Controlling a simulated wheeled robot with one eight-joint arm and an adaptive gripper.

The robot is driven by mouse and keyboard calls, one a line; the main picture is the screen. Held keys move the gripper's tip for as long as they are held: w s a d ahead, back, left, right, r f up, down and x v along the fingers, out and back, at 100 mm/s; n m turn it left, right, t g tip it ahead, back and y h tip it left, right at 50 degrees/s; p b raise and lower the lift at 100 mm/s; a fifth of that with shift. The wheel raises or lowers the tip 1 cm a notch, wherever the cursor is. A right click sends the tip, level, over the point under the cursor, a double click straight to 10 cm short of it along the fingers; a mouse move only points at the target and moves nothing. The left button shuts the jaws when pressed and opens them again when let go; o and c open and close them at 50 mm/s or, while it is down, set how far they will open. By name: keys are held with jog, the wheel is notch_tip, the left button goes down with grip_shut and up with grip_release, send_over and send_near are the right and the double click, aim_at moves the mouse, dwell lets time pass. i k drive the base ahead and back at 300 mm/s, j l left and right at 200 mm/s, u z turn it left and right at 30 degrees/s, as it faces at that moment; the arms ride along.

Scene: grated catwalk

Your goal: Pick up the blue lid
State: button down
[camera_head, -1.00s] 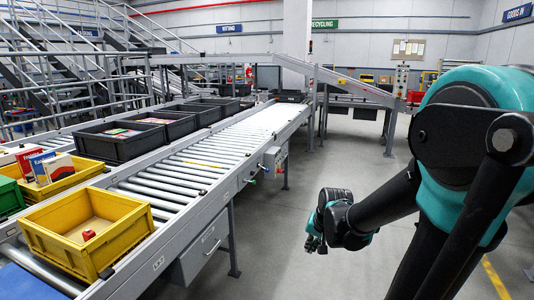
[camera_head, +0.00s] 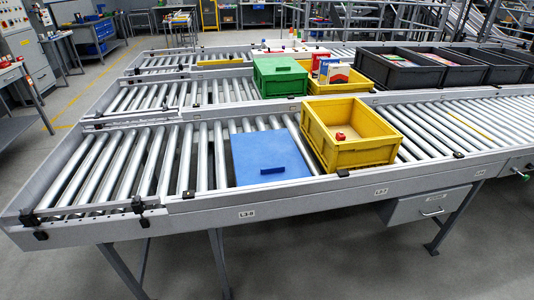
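The blue lid (camera_head: 258,152) lies flat on the rollers of the near conveyor, close to its front rail. It is a flat, roughly square panel with a dark handle or slot (camera_head: 272,170) near its front edge. A yellow crate (camera_head: 366,154) stands just to its right, with a small red item (camera_head: 340,136) inside. My gripper is not in view now.
A green crate (camera_head: 280,78) and another yellow crate (camera_head: 338,88) with boxes stand on the conveyor behind. Dark grey crates (camera_head: 408,76) line the back right. The rollers (camera_head: 130,165) left of the lid are bare. The front rail (camera_head: 270,205) borders the lid. The floor in front is clear.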

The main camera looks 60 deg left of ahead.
aim_at(271, 156)
jog(key=u, duration=2.3)
